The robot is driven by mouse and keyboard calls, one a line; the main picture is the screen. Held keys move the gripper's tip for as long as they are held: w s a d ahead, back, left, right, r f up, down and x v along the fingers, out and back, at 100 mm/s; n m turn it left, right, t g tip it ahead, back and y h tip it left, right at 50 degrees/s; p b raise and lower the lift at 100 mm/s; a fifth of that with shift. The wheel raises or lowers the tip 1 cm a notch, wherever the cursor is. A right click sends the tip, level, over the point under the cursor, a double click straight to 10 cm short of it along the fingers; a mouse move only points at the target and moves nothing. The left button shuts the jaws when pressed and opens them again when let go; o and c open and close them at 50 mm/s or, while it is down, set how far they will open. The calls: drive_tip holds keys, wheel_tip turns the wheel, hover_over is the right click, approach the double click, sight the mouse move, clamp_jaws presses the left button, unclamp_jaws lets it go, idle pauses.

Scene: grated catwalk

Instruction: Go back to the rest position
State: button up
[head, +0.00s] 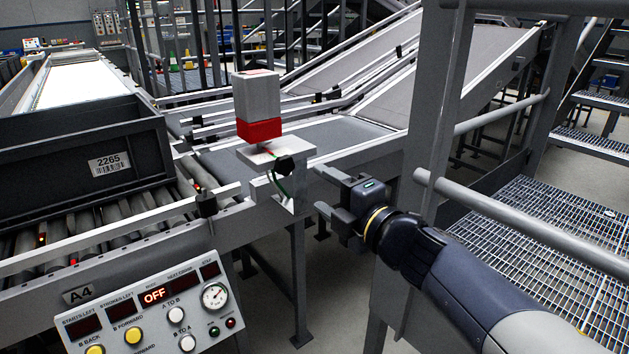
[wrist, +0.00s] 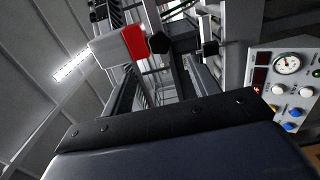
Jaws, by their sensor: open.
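My gripper (head: 325,191) is open and empty in the head view, right of centre. Its two fingers point left, toward a small white bracket plate (head: 290,160) on the conveyor's side frame, with a clear gap between them. Above that plate stands a box-shaped unit with a grey upper part and a red lower part (head: 259,129). The red part also shows in the wrist view (wrist: 135,42). The two dark fingertips show at the top of the wrist view with nothing between them.
A control panel (head: 160,310) with an OFF display stands at the lower left. A black crate (head: 60,165) labelled 2265 sits on the rollers. A grey post (head: 432,130) and handrail (head: 520,222) stand close to my arm. Grated catwalk (head: 540,215) lies at the right.

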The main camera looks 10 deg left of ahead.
sight(287, 167)
drive_tip(key=shift+s+d, duration=0.1)
drive_tip(key=shift+d, duration=0.05)
drive_tip(key=b+x, duration=0.2)
drive_tip(key=x, duration=0.9)
idle(0.4)
